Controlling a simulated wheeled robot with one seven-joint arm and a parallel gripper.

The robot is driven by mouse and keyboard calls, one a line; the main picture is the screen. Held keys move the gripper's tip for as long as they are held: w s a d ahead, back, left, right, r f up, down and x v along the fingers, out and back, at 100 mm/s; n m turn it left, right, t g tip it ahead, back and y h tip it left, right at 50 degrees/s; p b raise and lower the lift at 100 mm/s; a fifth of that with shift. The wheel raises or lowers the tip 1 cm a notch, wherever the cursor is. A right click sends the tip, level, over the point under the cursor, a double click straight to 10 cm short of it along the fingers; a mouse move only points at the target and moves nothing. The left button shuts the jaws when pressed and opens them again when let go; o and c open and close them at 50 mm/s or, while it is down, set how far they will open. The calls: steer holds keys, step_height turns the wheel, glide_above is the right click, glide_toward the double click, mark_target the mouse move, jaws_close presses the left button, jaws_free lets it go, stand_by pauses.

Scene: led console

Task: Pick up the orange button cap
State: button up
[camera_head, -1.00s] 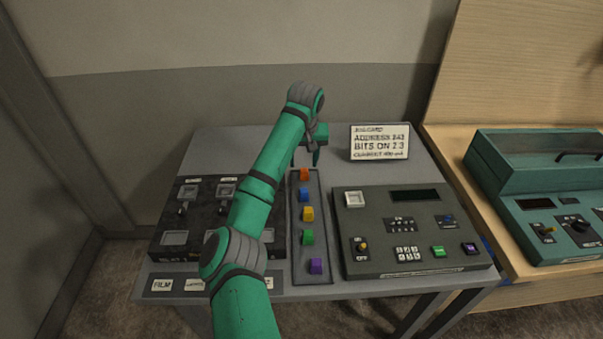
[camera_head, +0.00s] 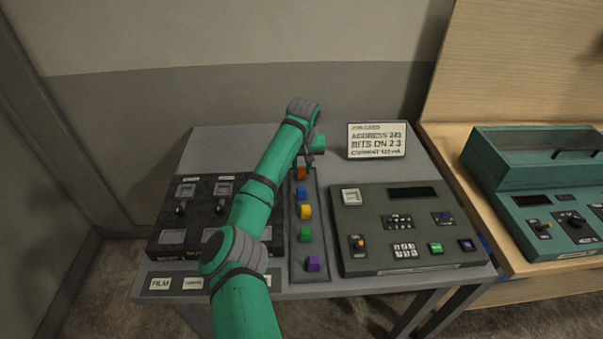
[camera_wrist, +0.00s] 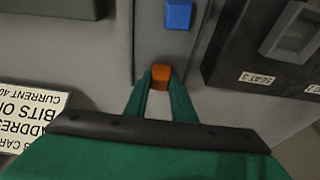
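The orange button cap (camera_head: 300,174) sits at the far end of a grey strip (camera_head: 294,262) of coloured caps. In the wrist view the orange cap (camera_wrist: 161,74) shows between and just past the tips of my gripper (camera_wrist: 161,80). The two green fingers stand apart, one on each side of the cap. A small gap or light touch at the fingertips cannot be told apart. In the head view my gripper (camera_head: 304,166) is low over the far end of the strip, partly hidden by my wrist.
Blue (camera_head: 301,194), yellow (camera_head: 306,212), green (camera_head: 305,234) and purple (camera_head: 313,264) caps line the same strip. A dark panel (camera_head: 165,215) lies left and a grey console (camera_head: 375,260) right. A sign (camera_head: 376,141) stands behind.

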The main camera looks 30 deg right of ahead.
steer(key=c, duration=0.4)
steer(key=shift+r, duration=0.1)
